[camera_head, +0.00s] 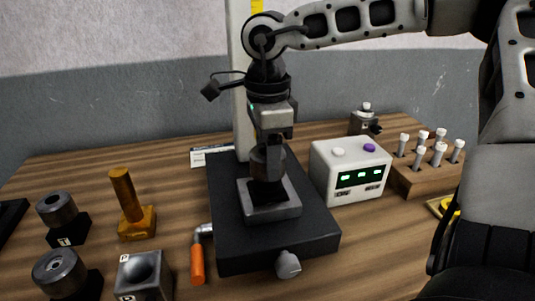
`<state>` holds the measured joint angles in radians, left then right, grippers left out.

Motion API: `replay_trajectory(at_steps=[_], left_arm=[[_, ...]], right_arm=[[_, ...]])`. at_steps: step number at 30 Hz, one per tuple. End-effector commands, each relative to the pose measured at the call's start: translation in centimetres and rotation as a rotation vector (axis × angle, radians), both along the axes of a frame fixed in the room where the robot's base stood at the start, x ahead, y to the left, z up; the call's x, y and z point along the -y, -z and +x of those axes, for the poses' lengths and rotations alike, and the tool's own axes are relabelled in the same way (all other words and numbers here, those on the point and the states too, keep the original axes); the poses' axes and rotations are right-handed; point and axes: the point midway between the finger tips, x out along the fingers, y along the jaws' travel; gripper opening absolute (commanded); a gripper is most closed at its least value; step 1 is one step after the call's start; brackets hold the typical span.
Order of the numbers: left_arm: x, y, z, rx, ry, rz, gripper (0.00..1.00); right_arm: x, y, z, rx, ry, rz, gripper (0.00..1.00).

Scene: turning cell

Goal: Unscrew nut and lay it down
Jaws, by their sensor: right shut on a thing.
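My right gripper (271,148) comes down from above over the middle of the table. It is shut on a dark round nut (267,164). The nut sits directly above a grey square frame (287,209) on a black base plate (235,238). A darker, narrower part shows below the nut inside the frame. I cannot tell whether the nut is still on a thread, as the fingers and the frame hide the contact. My left gripper is not in view.
An orange-handled tool (197,264) lies left of the base. Dark round parts on blocks (58,209), a brass post (126,197) and a grey socket block (143,277) stand further left. A white control box (349,171) and a wooden rack (431,177) stand right.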

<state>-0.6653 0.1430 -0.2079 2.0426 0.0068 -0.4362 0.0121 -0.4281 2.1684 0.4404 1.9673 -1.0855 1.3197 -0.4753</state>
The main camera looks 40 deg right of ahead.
Motion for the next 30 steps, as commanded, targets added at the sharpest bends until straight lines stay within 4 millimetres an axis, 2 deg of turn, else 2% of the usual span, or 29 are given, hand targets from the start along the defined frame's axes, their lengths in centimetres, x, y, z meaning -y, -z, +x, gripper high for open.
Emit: replay_trajectory(at_steps=[1,10,30], left_arm=[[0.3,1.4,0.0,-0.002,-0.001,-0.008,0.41],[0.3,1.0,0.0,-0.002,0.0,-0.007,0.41],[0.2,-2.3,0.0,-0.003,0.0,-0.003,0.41]], right_arm=[[0.0,0.1,0.0,0.001,0.0,0.0,0.3],[0.0,-0.5,0.0,0.001,0.0,0.0,0.3],[0.0,-5.6,0.0,0.002,0.001,-0.001,0.3]])
